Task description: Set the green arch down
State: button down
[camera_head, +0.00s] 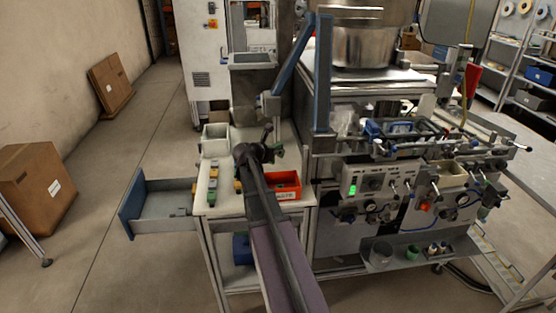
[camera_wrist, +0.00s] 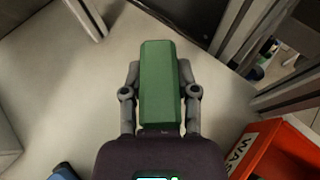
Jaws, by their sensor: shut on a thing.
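The green arch (camera_wrist: 158,85) is held between the two fingers of my gripper (camera_wrist: 160,88) in the wrist view. I see its long top face; its underside is hidden. Pale tabletop shows around it, and I cannot tell how far above that surface it is. In the head view, my gripper (camera_head: 270,150) is over the back part of the white table (camera_head: 240,204), behind the red bin, with a bit of the green arch (camera_head: 279,153) showing beside it.
The red bin (camera_head: 289,184) is at the table's right; it also shows in the wrist view (camera_wrist: 272,150). A pale bin (camera_head: 215,137) stands at the back left. Several coloured blocks (camera_head: 212,184) line the left side. A drawer (camera_head: 150,208) stands open. Metal posts rise behind.

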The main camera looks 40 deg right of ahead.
jog(key=shift+f+b, duration=1.9)
jog(key=shift+f, duration=0.1)
jog(key=shift+c, duration=1.8)
grip_release()
jog(key=shift+r, duration=0.2)
